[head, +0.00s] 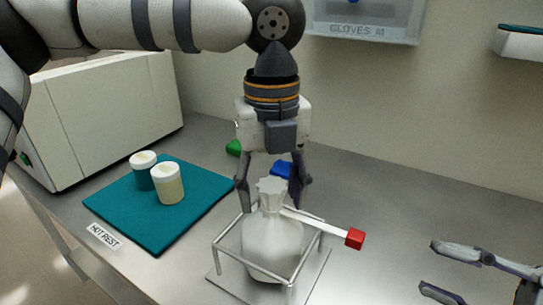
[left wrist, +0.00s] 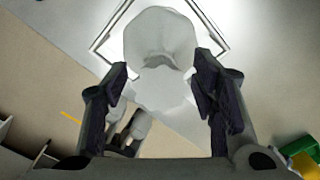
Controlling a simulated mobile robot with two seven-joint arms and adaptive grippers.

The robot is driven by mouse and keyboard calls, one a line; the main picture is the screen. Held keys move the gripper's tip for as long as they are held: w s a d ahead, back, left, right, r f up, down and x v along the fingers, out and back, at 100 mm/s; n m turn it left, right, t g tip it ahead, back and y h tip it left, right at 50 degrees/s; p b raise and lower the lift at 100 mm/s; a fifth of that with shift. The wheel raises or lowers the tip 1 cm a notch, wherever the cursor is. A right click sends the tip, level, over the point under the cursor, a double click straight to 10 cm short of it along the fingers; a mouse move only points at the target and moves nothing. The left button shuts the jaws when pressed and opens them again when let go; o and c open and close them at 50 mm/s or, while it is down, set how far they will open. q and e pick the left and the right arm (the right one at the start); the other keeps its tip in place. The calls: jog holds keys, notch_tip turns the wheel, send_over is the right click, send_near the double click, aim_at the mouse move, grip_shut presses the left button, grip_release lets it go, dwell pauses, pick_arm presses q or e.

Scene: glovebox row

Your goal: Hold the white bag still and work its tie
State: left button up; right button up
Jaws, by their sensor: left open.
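The white bag (head: 272,248) stands upright inside a wire frame (head: 218,254) on a thin plate; its gathered neck flares at the top. The tie (head: 315,222) is a white strap running right from the neck to a red end block (head: 355,239). My left gripper (head: 270,196) points down, open, with one finger on each side of the neck. In the left wrist view the bag (left wrist: 160,45) shows between and beyond the spread fingers (left wrist: 162,90); contact is not visible. My right gripper (head: 431,268) is open and empty at the right edge, apart from the red block.
Two lidded jars (head: 168,185) stand on a teal mat (head: 135,212) at left, by a "HOT REST" label (head: 104,236). A pale boxy machine (head: 100,120) is behind. Green (head: 233,147) and blue (head: 282,169) items lie behind my left gripper. Bench between the frame and right gripper is clear.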

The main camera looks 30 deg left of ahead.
pick_arm(q)
jog(key=shift+f, duration=0.55)
grip_shut()
dwell(0.7)
